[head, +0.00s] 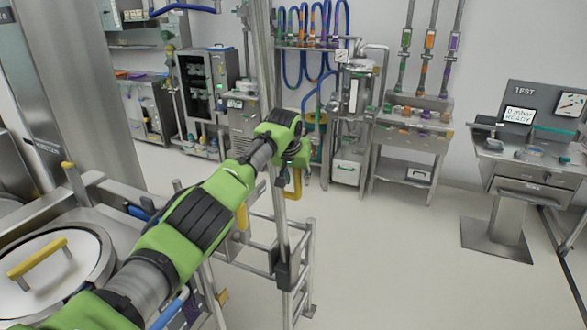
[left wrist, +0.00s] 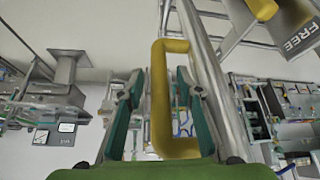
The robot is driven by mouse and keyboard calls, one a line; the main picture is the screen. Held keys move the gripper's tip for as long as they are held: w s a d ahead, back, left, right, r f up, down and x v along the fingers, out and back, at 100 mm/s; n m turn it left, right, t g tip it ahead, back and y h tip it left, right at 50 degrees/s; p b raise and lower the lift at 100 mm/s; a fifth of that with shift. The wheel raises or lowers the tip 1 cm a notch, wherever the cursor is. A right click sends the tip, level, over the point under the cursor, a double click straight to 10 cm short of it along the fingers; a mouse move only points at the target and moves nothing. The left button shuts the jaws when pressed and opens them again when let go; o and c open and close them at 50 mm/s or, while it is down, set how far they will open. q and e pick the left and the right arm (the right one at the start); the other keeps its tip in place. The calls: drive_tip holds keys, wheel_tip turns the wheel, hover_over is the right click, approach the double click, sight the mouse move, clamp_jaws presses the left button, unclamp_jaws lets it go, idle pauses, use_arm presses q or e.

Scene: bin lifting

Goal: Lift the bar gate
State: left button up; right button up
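The bar gate (head: 280,215) shows in the head view as a grey metal bar rising beside a low rail frame, with a yellow loop handle (head: 294,188) on it. My left gripper (head: 288,162) is at the bar, just above and around the handle. In the left wrist view the yellow handle (left wrist: 160,100) stands between the two teal fingers of my left gripper (left wrist: 160,85), along the grey bar (left wrist: 212,85). The fingers are apart, with a visible gap on the left side of the handle. My right gripper is in neither view.
A round white lid with a yellow handle (head: 38,258) lies at the lower left. A metal rail frame (head: 300,265) stands under my arm. A test console (head: 520,150) stands at the right. The floor (head: 400,260) between is clear.

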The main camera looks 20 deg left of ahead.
use_arm(q)
drive_tip(key=v, duration=1.2)
drive_tip(key=shift+a, duration=0.2)
drive_tip(key=shift+f, duration=0.15)
drive_tip(key=s+f+g+b, duration=0.1)
drive_tip(key=s+f+b, duration=0.25)
drive_tip(key=f, duration=1.85)
drive_tip(key=s+f+g+b, duration=0.15)
drive_tip(key=s+f, duration=0.25)
drive_tip(key=f, duration=1.7)
drive_tip(key=s+f+m+b, duration=0.1)
drive_tip(key=s+f+b, duration=0.1)
drive_tip(key=s+f, duration=0.9)
drive_tip(key=s+f+m+b, duration=0.15)
drive_tip(key=s+f, duration=0.55)
drive_tip(key=f, duration=0.8)
drive_tip(key=s+f+b, duration=0.2)
drive_tip(key=s+f, duration=0.4)
drive_tip(key=s, duration=0.8)
drive_tip(key=s+d+f+m+g+b, duration=0.1)
drive_tip(key=s+f, duration=0.6)
drive_tip(key=s, duration=0.7)
drive_tip(key=s+d+f+g+b, duration=0.1)
drive_tip(key=s+f+b, duration=0.2)
drive_tip(key=s+f, duration=0.4)
drive_tip(key=s, duration=0.7)
drive_tip(key=shift+d+h, duration=0.25)
drive_tip(key=shift+h, duration=0.05)
